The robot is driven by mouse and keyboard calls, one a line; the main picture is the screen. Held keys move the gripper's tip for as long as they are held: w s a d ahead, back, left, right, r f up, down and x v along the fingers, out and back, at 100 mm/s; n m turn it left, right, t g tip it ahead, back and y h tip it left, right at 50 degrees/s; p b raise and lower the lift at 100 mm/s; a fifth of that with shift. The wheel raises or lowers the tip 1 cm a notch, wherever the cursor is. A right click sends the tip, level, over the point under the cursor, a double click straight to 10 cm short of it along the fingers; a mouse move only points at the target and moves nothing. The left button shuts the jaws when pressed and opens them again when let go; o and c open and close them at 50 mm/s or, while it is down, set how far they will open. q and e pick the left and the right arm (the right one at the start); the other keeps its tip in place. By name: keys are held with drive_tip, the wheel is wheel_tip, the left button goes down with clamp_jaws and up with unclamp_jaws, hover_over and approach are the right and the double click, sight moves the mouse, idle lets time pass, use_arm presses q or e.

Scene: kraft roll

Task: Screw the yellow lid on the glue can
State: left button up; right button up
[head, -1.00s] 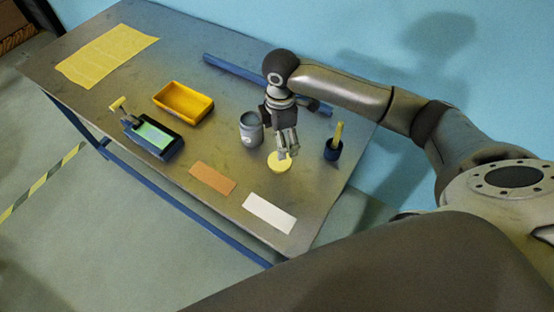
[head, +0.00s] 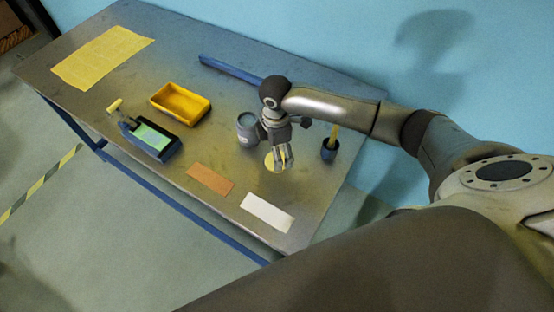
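The yellow lid (head: 269,164) is a small round disc on the table, right of the glue can, partly covered by my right gripper. The glue can (head: 247,134) is grey, upright and uncovered, with a small pale mark on its side. My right gripper (head: 284,162) points down at the lid, its fingers over the lid's right part. It is too small to tell whether the fingers are apart or closed on the lid, or whether they touch it. My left gripper is not in view.
A dark cup with a yellow-handled tool (head: 330,150) stands right of the gripper. A blue bar (head: 228,67) lies behind. A yellow bin (head: 180,103), a green-filled tray (head: 152,138), a brown card (head: 210,179) and a white card (head: 267,212) lie around. The table's right edge is close.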

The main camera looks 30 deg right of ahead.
sight(269, 161)
drive_tip(key=shift+w+a+f+p, duration=0.1)
drive_tip(key=shift+f+p, duration=0.15)
drive_tip(key=shift+f, duration=0.95)
drive_tip(key=shift+w+f+p, duration=0.1)
drive_tip(key=shift+f+p, duration=0.15)
drive_tip(key=shift+f, duration=0.9)
drive_tip(key=c, duration=0.8)
